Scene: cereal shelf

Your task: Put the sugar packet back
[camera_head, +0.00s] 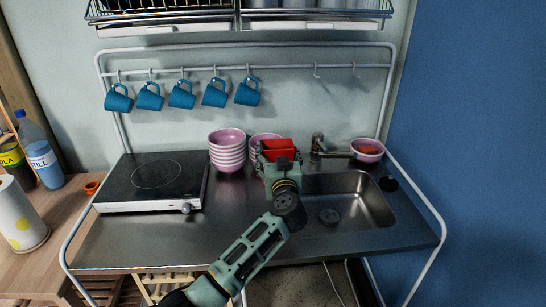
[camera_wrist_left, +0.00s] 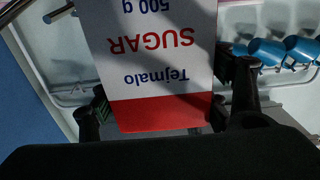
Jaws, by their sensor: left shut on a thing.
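The sugar packet (camera_wrist_left: 160,60) is white with a red end and reads "Tejmalo SUGAR 500 g". In the left wrist view it sits upside down between the two dark fingers of my left gripper (camera_wrist_left: 163,100), which is shut on it. In the head view only the packet's red end (camera_head: 278,148) shows clearly above my left gripper (camera_head: 279,165). The gripper holds it over the counter, in front of the bowls and by the left edge of the sink. My right gripper is not in view.
Stacked pink bowls (camera_head: 227,152) stand behind and left. A hotplate (camera_head: 155,182) is at left, the sink (camera_head: 345,200) and faucet (camera_head: 318,146) at right. Blue mugs (camera_head: 182,96) hang from a rail under a wire rack (camera_head: 240,18). Bottles (camera_head: 42,160) and a paper roll (camera_head: 20,212) stand far left.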

